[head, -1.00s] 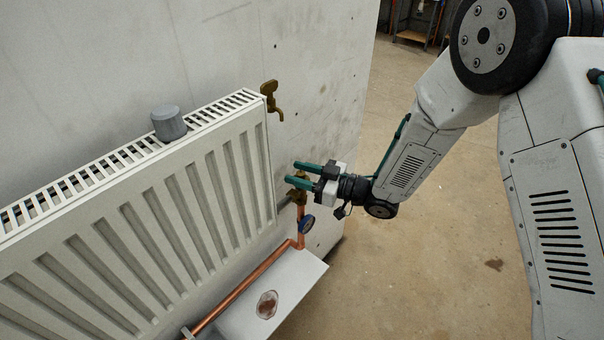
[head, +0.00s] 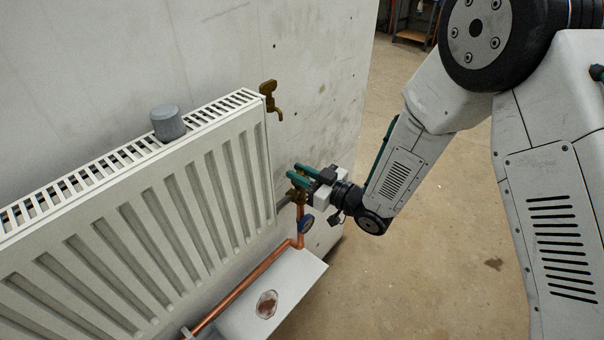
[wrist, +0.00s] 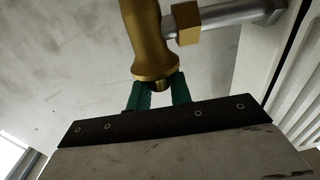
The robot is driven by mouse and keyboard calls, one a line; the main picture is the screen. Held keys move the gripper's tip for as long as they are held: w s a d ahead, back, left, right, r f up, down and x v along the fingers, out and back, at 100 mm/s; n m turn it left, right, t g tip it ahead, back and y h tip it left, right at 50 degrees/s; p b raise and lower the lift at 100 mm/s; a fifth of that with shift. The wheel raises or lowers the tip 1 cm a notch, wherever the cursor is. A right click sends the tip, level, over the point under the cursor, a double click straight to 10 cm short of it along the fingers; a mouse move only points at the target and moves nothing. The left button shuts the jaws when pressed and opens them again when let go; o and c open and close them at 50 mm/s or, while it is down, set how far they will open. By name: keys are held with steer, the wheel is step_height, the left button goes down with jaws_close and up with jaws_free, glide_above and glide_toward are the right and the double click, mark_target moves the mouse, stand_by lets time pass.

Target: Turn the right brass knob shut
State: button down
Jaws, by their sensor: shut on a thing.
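The brass valve (head: 297,195) stands on the copper pipe beside the radiator's lower right end. Its brass body (wrist: 150,40) fills the top middle of the wrist view, and a small brass knob (wrist: 158,84) shows at its near end. My gripper (head: 303,173) is at this valve with its green fingers shut on the knob. In the wrist view the fingertips (wrist: 158,88) lie on either side of the knob. The fingers hide part of the knob, so I cannot tell how far it is turned.
A white radiator (head: 150,215) runs along the wall, with a grey cylinder (head: 167,124) on top. The floor at right is clear.

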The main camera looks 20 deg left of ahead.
steer(key=m+t+h, duration=0.1)
steer(key=t, duration=0.1)
steer(key=m+t+h, duration=0.1)
steer(key=m+t, duration=0.1)
steer(key=m+t+h, duration=0.1)
steer(key=t, duration=0.1)
steer(key=shift+s+a, duration=0.2)
steer(key=shift+a, duration=0.05)
steer(key=shift+w+m+t+h, duration=0.1)
steer(key=shift+m+t+h, duration=1.9)
steer(key=shift+h, duration=0.5)
steer(key=shift+d, duration=0.1)
steer(key=c, duration=1.3)
jaws_free()
steer(key=shift+w, duration=0.1)
steer(key=v, duration=0.8)
steer(key=shift+r, duration=0.1)
